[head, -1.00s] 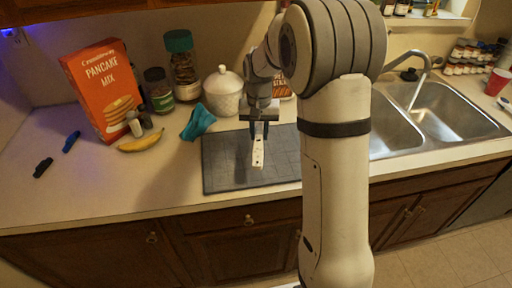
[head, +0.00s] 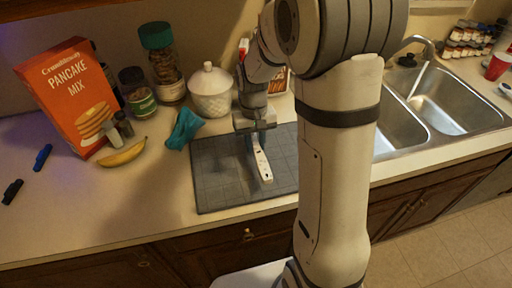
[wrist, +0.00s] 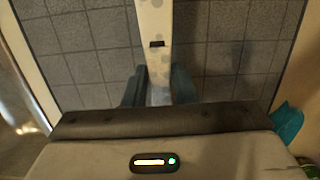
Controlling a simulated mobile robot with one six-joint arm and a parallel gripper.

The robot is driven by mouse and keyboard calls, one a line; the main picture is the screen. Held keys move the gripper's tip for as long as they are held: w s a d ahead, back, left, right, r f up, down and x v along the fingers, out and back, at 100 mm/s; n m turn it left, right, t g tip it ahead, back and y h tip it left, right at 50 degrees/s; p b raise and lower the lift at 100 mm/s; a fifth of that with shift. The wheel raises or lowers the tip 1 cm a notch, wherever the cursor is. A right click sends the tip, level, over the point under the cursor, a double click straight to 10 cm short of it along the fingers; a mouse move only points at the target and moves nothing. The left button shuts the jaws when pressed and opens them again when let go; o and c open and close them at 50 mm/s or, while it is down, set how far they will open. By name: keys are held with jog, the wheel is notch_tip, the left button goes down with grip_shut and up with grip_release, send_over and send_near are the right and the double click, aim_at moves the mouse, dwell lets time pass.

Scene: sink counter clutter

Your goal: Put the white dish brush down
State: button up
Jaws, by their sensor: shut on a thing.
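The white dish brush (head: 262,165) is in my gripper (head: 254,140), over the dark grey tiled mat (head: 220,180) on the counter. Its handle points toward the counter's front edge. In the wrist view, the white handle (wrist: 155,45) with a dark slot lies between the two fingers of my gripper (wrist: 159,88), which are shut on it. The grey mat (wrist: 90,60) fills the view beneath it. I cannot tell whether the brush touches the mat. The brush's far end is hidden by my gripper and arm.
A teal cloth (head: 184,128) lies left of the mat, with a banana (head: 122,154) and pancake mix box (head: 70,95) farther left. A white lidded jar (head: 211,92) stands behind. The sink (head: 440,100) is at right.

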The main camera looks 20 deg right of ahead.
aim_at(255, 150)
jog(key=shift+f, duration=1.35)
jog(key=shift+f, duration=0.1)
jog(key=shift+f, duration=0.15)
jog(key=o, duration=0.9)
